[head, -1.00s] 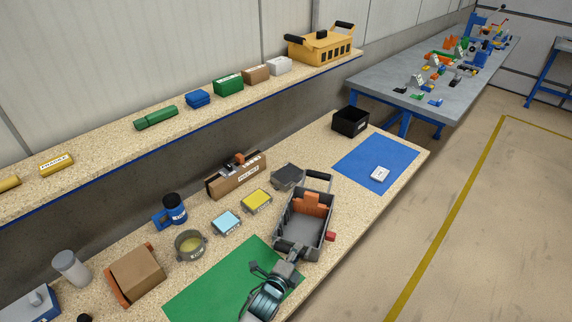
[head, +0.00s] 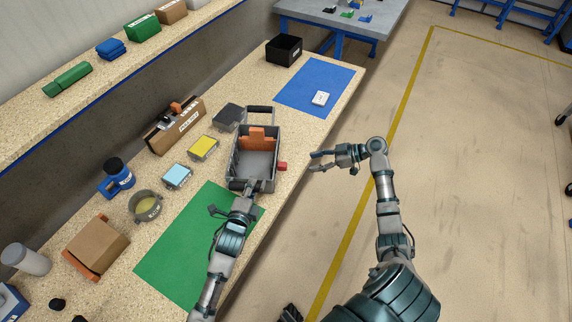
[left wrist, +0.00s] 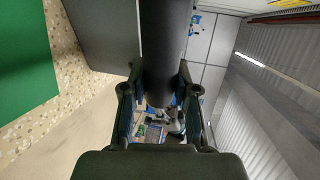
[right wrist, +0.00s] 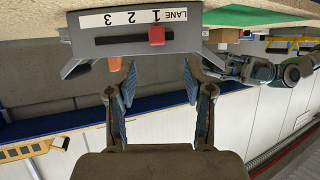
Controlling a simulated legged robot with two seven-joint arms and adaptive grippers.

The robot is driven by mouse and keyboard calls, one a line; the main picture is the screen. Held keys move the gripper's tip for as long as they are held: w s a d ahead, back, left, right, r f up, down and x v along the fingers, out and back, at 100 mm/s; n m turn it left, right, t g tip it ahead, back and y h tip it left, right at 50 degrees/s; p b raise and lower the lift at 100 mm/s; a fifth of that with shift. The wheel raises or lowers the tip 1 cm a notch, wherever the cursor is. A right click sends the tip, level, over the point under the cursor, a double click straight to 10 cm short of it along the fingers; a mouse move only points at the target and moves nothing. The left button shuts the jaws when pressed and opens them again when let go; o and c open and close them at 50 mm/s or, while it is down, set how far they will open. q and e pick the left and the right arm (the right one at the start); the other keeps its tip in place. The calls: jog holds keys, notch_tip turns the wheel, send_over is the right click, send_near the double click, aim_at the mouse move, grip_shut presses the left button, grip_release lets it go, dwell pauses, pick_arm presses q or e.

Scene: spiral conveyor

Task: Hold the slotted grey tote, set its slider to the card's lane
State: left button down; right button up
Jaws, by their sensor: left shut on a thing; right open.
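The slotted grey tote (head: 233,165) stands on the bench with an orange divider (head: 262,138) inside. My left gripper (head: 243,187) is shut on its near handle; the dark handle (left wrist: 165,45) shows between the fingers in the left wrist view. The red slider (head: 282,166) sticks out of the tote's right side. In the right wrist view, the slider (right wrist: 156,36) sits in the slot beside the "1" of an upside-down lane label. My right gripper (head: 315,162) is open and empty, short of the slider. A small white card (head: 320,98) lies on the blue mat; its print is unreadable.
A green mat (head: 180,255) lies left of my left arm. A black bin (head: 284,50) stands at the far end. A blue box (head: 177,176), a yellow box (head: 203,147) and a bowl (head: 145,206) line the tote's left.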

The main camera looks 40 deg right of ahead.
aim_at(286, 164)
jog(key=x, duration=0.7)
jog(key=r+x, duration=0.1)
jog(key=x, duration=0.3)
jog(key=shift+w+a+f, duration=0.15)
jog(key=shift+w, duration=0.3)
grip_shut()
